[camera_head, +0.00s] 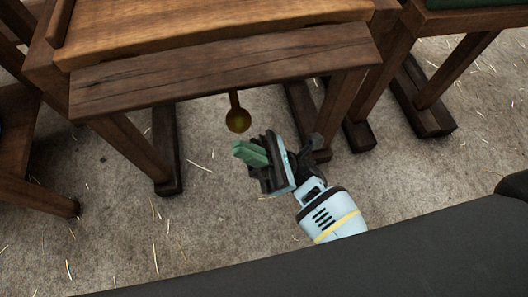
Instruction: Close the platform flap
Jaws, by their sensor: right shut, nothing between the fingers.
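A wooden platform fills the top of the view, with a lighter plank top (200,28). A dark plank (225,72) runs along its near side and looks like the flap; I cannot tell for sure how far it is open. A brown handle with a round, spoon-like end (238,119) hangs below the plank's near edge. My right gripper (250,153) is shut and empty, its green fingertips just below the handle's round end in the picture. I cannot tell whether they touch it. My left gripper is out of view.
Dark wooden legs and feet (168,150) stand under the platform on both sides. Other wooden furniture stands at left (35,195) and right (435,100). The straw-strewn floor (130,235) is clear around my gripper.

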